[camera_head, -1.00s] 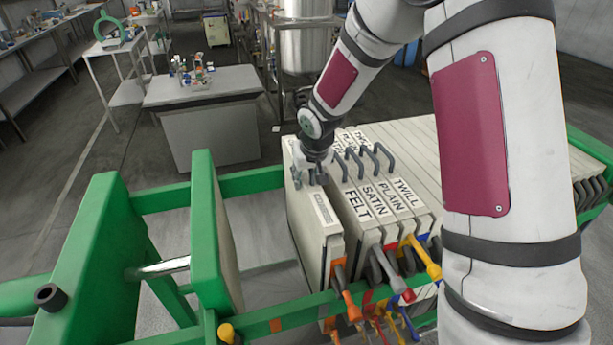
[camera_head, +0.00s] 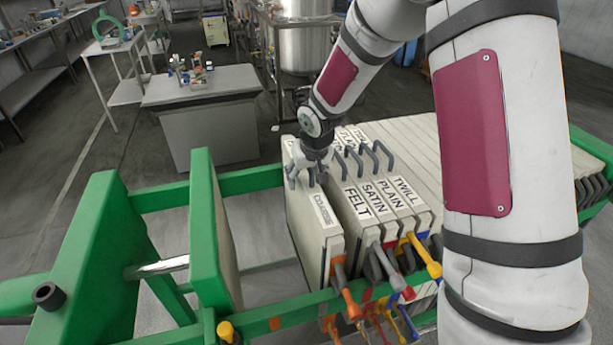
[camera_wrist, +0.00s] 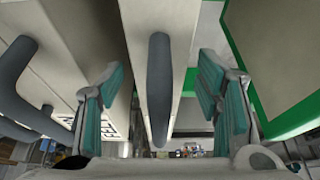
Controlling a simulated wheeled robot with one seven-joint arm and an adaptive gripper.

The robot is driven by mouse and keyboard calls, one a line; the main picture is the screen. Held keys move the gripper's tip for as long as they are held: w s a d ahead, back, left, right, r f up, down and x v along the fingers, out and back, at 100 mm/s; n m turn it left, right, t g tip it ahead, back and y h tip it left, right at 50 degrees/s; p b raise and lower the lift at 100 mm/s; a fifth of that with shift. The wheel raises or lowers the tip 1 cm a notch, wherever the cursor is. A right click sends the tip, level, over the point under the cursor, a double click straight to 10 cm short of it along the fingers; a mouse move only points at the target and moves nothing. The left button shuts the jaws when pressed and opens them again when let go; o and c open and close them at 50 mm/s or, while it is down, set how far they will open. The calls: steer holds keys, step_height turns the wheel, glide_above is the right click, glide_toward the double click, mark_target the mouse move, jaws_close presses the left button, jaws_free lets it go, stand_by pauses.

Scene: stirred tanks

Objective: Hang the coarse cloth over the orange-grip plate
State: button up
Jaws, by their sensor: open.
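The plate with the orange grip, labelled COARSE (camera_head: 318,240), stands at the left end of the plate pack, apart from the felt plate by a gap. Its orange grip (camera_head: 346,297) sticks out at the near corner. My gripper (camera_head: 307,178) is at the top of this plate. In the wrist view my gripper (camera_wrist: 160,95) is open, its teal pads on either side of the plate's dark loop handle (camera_wrist: 159,90), with space on both sides. Any loose cloth cannot be told apart from the plate's pale covering.
The FELT (camera_head: 357,203), SATIN, PLAIN and TWILL plates stand close to the right, with dark loop handles on top. A green press head (camera_head: 215,235) stands to the left, with open room between it and the coarse plate. A grey bench (camera_head: 205,100) is behind.

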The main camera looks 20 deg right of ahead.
steer(key=v, duration=1)
steer(key=shift+s+r, duration=0.1)
steer(key=shift+r, duration=0.1)
steer(key=s+d+r+h, duration=0.1)
steer(key=s+r, duration=1.1)
steer(key=s, duration=0.3)
steer(key=s+r+t+y, duration=0.1)
steer(key=s+r, duration=0.1)
steer(key=s, duration=1.1)
steer(key=shift+s+a+r, duration=0.25)
steer(key=shift+s+r, duration=0.05)
steer(key=shift+s, duration=0.05)
